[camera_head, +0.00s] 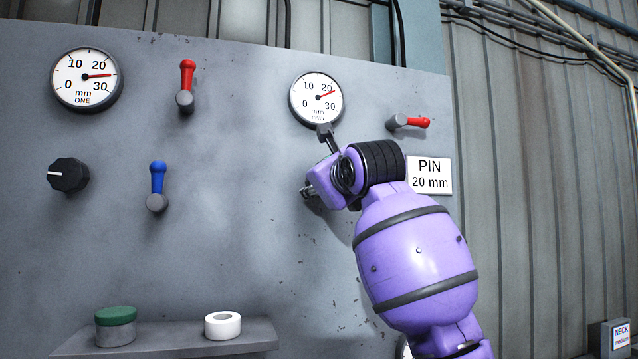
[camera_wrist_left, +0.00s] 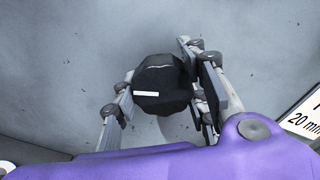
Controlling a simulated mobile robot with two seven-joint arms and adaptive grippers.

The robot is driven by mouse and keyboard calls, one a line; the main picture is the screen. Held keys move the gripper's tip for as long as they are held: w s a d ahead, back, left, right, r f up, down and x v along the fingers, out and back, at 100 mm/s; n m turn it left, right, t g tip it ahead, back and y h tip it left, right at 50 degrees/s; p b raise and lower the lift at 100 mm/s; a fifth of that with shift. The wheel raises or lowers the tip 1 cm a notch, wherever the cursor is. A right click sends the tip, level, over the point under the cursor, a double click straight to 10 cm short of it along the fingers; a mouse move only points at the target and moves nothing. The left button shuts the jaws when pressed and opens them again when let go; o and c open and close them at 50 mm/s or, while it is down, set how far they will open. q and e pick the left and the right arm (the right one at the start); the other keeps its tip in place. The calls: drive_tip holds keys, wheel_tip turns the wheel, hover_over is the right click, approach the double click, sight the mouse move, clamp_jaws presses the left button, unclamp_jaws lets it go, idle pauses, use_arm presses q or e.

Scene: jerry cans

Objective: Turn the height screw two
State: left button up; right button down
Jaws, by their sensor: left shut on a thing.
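The height screw two is a black faceted knob (camera_wrist_left: 163,78) with a white mark that lies nearly level, pointing left in the left wrist view. My left gripper (camera_head: 316,164) is at the panel below gauge two, its fingers on both sides of the knob and shut on it. In the head view my purple wrist hides the knob. Gauge two (camera_head: 316,99) has its red needle just past 20 mm. The PIN 20 mm sign (camera_head: 430,176) is right of my wrist. My right gripper is not in view.
Gauge one (camera_head: 86,78) reads between 20 and 30, above another black knob (camera_head: 68,175). Red levers (camera_head: 187,85) (camera_head: 410,122) and a blue lever (camera_head: 157,186) stick out of the panel. A shelf (camera_head: 170,339) below holds a green-lidded tin (camera_head: 115,325) and white tape (camera_head: 222,325).

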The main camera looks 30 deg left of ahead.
use_arm(q)
drive_tip(key=n, duration=0.5)
drive_tip(key=shift+f+n, duration=0.15)
drive_tip(key=shift+n, duration=0.15)
idle(0.4)
drive_tip(key=o, duration=1.1)
drive_tip(key=shift+s+d, duration=0.35)
drive_tip(key=shift+d, duration=0.1)
drive_tip(key=v, duration=1.1)
